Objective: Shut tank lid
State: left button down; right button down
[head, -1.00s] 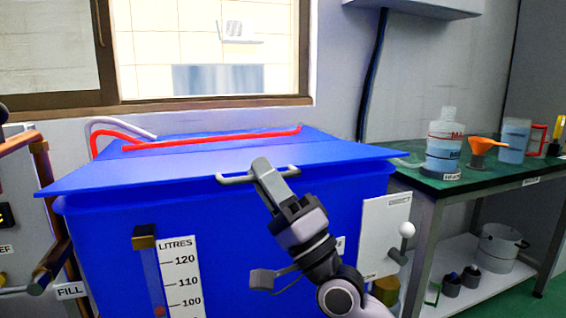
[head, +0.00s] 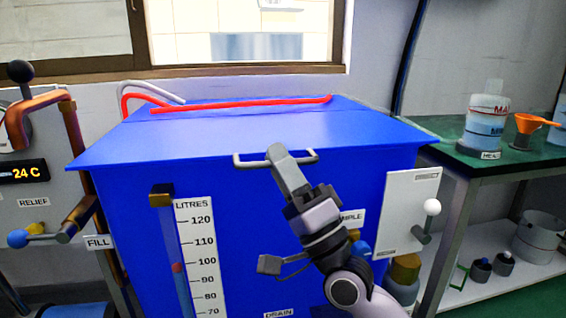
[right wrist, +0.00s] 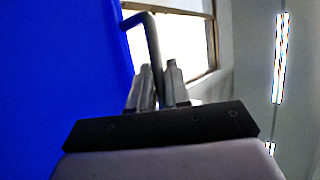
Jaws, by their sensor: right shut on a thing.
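The blue tank (head: 130,230) stands in the middle of the head view. Its flat blue lid (head: 240,135) lies over the tank top, with its front edge over the rim; I see no clear gap under it. A grey bar handle (head: 245,162) sticks out from the lid's front edge. My right gripper (head: 277,153) is shut on this handle near its middle. In the right wrist view the fingers (right wrist: 160,85) meet at the handle (right wrist: 152,40), beside the blue surface. My left gripper is not in view.
A red hose (head: 240,103) lies along the lid's back. A green-topped bench (head: 460,158) with a bottle (head: 487,125) and an orange funnel (head: 535,122) stands at the right. Copper pipes (head: 70,130) and a blue-knobbed valve (head: 18,239) are at the left. A white panel (head: 408,205) is on the tank's front right.

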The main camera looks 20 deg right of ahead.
jog(key=shift+w+f, duration=0.15)
jog(key=shift+f, duration=0.2)
jog(key=c, duration=1.2)
grip_release()
jog(key=shift+o, duration=0.2)
jog(key=shift+r, duration=0.1)
jog(key=v, duration=0.7)
